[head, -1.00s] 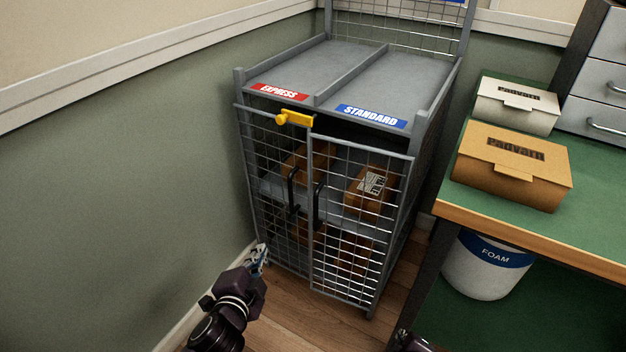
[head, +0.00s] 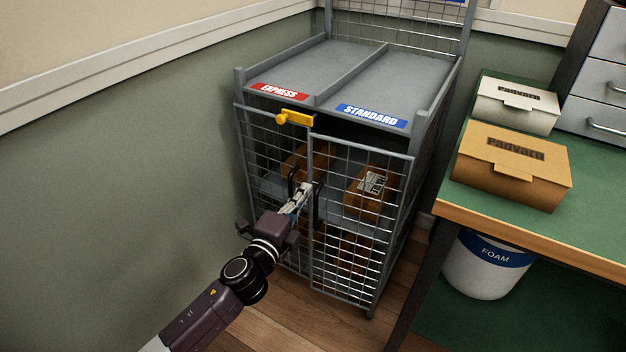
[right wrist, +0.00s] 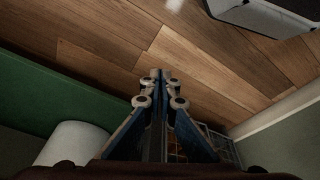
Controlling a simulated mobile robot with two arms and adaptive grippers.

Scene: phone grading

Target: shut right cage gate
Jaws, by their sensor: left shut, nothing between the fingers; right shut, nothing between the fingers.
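The right cage gate (head: 365,240) is a grey wire-mesh panel with a black upright handle (head: 317,208) near its left edge. It stands close to in line with the left gate (head: 262,150); I cannot tell whether a small gap is left. A yellow latch (head: 294,118) sits at the top of the left gate. My left gripper (head: 305,190) is shut and empty, in front of the gates' meeting edges, between the two handles; contact is unclear. It hides part of the left gate. My right gripper (right wrist: 160,76) is shut and empty in the right wrist view, above the wooden floor.
Brown boxes (head: 367,190) sit inside the cage. A green-topped bench (head: 590,205) with a brown carton (head: 512,165) and a white carton (head: 517,103) stands at right. A foam bin (head: 487,268) is beneath it. A green wall (head: 110,180) bounds the left.

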